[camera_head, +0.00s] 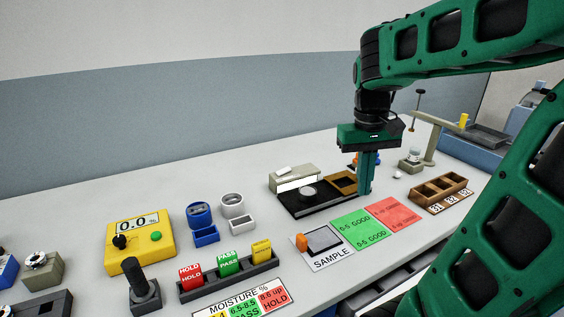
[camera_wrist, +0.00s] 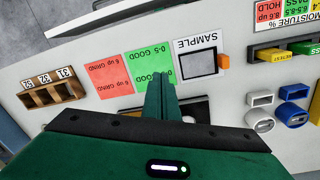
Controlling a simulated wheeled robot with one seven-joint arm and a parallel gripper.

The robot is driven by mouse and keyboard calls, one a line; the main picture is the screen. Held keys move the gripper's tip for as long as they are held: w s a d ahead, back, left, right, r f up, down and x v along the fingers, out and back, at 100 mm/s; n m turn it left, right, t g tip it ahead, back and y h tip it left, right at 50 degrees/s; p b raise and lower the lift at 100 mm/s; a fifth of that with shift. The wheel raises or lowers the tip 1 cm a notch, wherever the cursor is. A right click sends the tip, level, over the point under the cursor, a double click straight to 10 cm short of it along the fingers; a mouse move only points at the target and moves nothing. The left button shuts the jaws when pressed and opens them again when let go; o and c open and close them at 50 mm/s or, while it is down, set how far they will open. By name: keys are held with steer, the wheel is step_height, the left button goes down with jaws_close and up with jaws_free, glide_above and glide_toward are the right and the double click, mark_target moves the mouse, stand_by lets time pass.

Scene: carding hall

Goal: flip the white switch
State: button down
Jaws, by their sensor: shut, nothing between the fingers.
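No part is plainly marked as the white switch. In the wrist view my gripper (camera_wrist: 158,82) appears over the near edge of the green card (camera_wrist: 149,66). The white piece cannot be made out there.
A brown compartment box (camera_head: 441,192) stands right of my gripper, and a red card (camera_head: 391,212) lies in front. A scale-like yellow box (camera_head: 140,243), a black lever (camera_head: 142,287) and colored blocks (camera_head: 228,262) stand at left. A beige post (camera_head: 433,144) rises behind.

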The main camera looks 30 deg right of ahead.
steer(key=w+r+n, duration=0.1)
steer(key=w+r, duration=0.2)
steer(key=w, duration=0.6)
step_height(320, 180, up, 3)
steer(key=n+h, duration=0.2)
steer(key=n, duration=0.2)
glide_above(286, 168)
steer(key=a, duration=0.4)
steer(key=x, duration=1.3)
steer(key=shift+w+d+f, duration=0.1)
steer(key=shift+w+f, duration=0.05)
steer(key=shift+f, duration=0.25)
